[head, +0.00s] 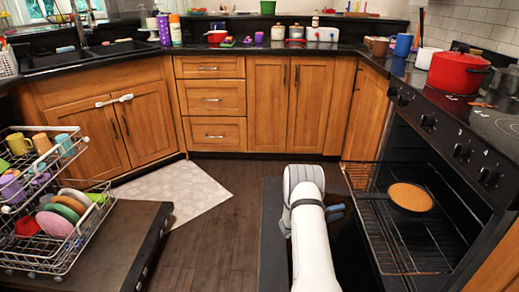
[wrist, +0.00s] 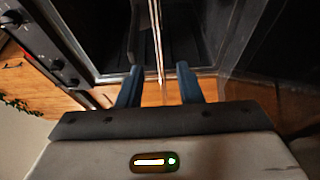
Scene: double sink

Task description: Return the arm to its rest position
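My arm (head: 310,230) is white and reaches forward at the lower middle of the head view, low in front of the oven. My gripper (head: 336,212) has blue fingers, partly hidden behind the arm there, to the left of the oven rack. In the wrist view my gripper (wrist: 159,82) has its two fingers spread apart. A thin light bar or edge runs through the gap between them in that picture. I cannot tell how far beyond the fingers it lies. Nothing is visibly held.
The oven (head: 440,160) is open at right; its rack (head: 405,262) bears a round pan with brown contents (head: 410,197). A red pot (head: 456,72) sits on the stove. Floor (head: 230,175) is clear left of the arm.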

